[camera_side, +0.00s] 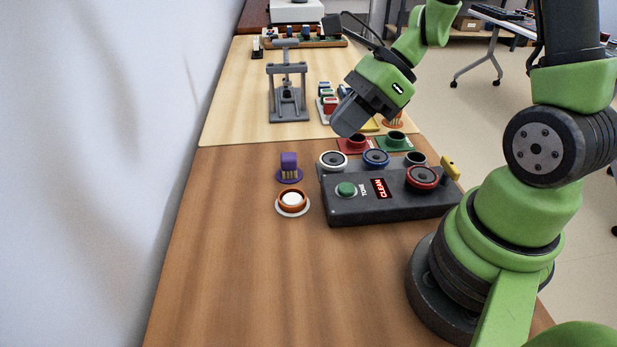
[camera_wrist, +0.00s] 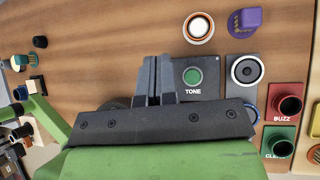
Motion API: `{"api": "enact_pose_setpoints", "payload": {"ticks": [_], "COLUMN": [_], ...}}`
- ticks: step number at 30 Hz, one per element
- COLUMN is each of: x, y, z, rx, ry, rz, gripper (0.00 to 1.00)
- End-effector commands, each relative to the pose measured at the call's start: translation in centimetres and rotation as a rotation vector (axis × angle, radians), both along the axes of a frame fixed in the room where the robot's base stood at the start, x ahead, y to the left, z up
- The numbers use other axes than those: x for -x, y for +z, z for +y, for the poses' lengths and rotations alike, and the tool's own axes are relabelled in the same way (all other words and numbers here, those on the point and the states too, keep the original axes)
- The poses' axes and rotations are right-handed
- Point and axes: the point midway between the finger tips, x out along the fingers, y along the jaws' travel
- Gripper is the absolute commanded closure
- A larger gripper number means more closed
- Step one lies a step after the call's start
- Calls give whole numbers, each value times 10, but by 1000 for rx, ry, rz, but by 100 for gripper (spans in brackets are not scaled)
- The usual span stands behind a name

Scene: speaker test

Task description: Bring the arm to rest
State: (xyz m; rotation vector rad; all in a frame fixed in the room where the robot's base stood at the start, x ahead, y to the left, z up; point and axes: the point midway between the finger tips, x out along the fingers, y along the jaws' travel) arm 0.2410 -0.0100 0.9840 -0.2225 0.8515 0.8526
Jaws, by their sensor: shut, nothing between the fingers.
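My gripper (camera_side: 350,115) hangs in the air above the work area in the side view, behind the dark test box (camera_side: 345,207). In the wrist view my gripper (camera_wrist: 155,70) has its dark fingers together, with nothing held between them. The fingers overlap the box's face beside the green TONE button (camera_wrist: 192,76) in that view. Part of the box is hidden behind my gripper in the wrist view.
A white-rimmed speaker (camera_side: 333,160) and blue-rimmed speaker (camera_side: 376,158) stand behind the box. A grey press frame (camera_side: 287,92) stands farther back. The wooden table (camera_side: 230,270) is clear at the front left.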

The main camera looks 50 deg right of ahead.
Motion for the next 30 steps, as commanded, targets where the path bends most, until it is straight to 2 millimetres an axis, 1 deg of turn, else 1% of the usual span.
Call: {"api": "enact_pose_setpoints", "payload": {"ticks": [1,6,9,12,15,18,21,24,30], "x": [4,30,48,65,79,89,95,98,98], "y": [18,60,81,99,114,124,131,133,133], "z": [11,34,42,45,44,41,39,37,37], "rx": [90,391,584,783,969,1116,1211,1254,1258], "ry": [151,629,893,1130,1317,1446,1519,1550,1555], "rz": [-94,-363,-518,-660,-774,-852,-893,-909,-909], "gripper": [100,100,100,100,100,100,100,100,100]}}
